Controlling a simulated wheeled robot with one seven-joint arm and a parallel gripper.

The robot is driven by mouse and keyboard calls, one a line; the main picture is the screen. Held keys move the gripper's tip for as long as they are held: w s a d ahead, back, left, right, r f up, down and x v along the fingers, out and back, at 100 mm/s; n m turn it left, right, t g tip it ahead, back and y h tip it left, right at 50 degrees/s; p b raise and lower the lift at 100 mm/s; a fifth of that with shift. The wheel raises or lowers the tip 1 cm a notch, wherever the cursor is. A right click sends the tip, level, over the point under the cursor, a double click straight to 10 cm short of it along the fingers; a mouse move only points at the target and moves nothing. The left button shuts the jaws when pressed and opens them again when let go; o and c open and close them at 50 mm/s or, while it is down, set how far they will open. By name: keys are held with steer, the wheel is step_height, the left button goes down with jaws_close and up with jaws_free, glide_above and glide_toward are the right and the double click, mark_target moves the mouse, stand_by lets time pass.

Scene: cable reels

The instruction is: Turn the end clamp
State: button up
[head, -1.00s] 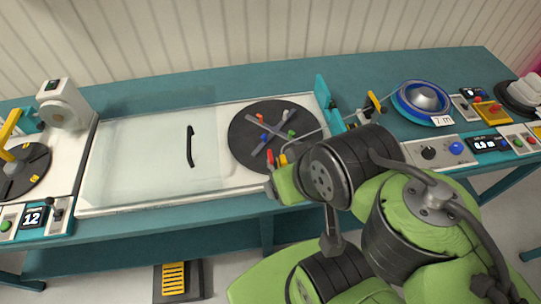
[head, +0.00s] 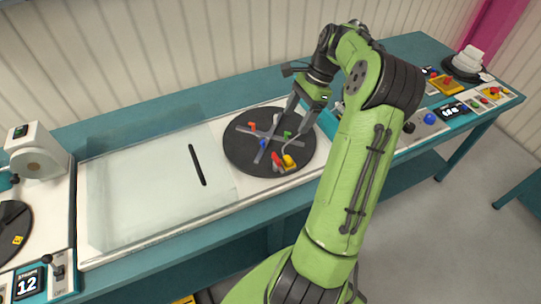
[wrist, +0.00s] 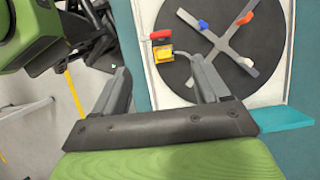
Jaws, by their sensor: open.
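A round dark turntable (head: 240,160) carries a grey cross with small coloured pegs. At its near edge sits a yellow block (head: 289,161) with a red lever (head: 277,160) beside it, which looks like the end clamp. In the wrist view the yellow block (wrist: 163,53) and red lever (wrist: 161,36) lie just beyond and between my fingers. A grey cable runs from the yellow block. My gripper (head: 298,115) is open and empty above the turntable's right edge, apart from the clamp. It also shows in the wrist view (wrist: 160,72).
A clear cover (head: 150,180) with a black handle (head: 197,165) lies left of the turntable. A counter panel reading 12 (head: 30,284) is at the lower left. Control boxes (head: 450,112) stand on the right of the teal bench. My arm hides part of the bench.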

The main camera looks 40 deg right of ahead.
mark_target(276, 157)
steer(key=b+x, duration=0.4)
steer(key=x, duration=1.1)
steer(key=shift+d, duration=0.1)
steer(key=shift+r, duration=0.1)
steer(key=c, duration=1.1)
steer(key=shift+o, duration=0.2)
